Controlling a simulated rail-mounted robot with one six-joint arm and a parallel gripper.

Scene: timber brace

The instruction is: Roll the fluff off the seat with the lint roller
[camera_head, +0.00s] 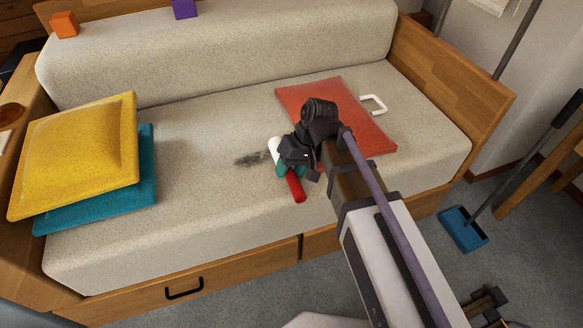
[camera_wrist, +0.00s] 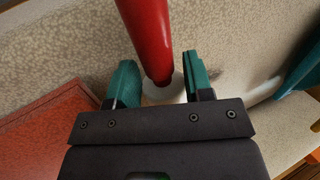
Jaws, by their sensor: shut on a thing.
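The lint roller has a red handle (camera_head: 296,187) and a white roller head (camera_head: 276,148). My gripper (camera_head: 284,170) is shut on it, over the seat cushion (camera_head: 210,200). In the wrist view the red handle (camera_wrist: 148,35) rises between the two green fingers (camera_wrist: 160,85), with part of the white head behind it. A dark grey patch of fluff (camera_head: 251,159) lies on the beige seat, just left of the white head. A bit of the grey shows right of the fingers in the wrist view (camera_wrist: 214,74). I cannot tell whether the head touches the seat.
Yellow (camera_head: 75,150) and teal (camera_head: 140,170) cushions are stacked at left. Orange (camera_head: 64,24) and purple (camera_head: 184,8) blocks sit on the backrest. A blue dustpan (camera_head: 462,230) stands on the floor.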

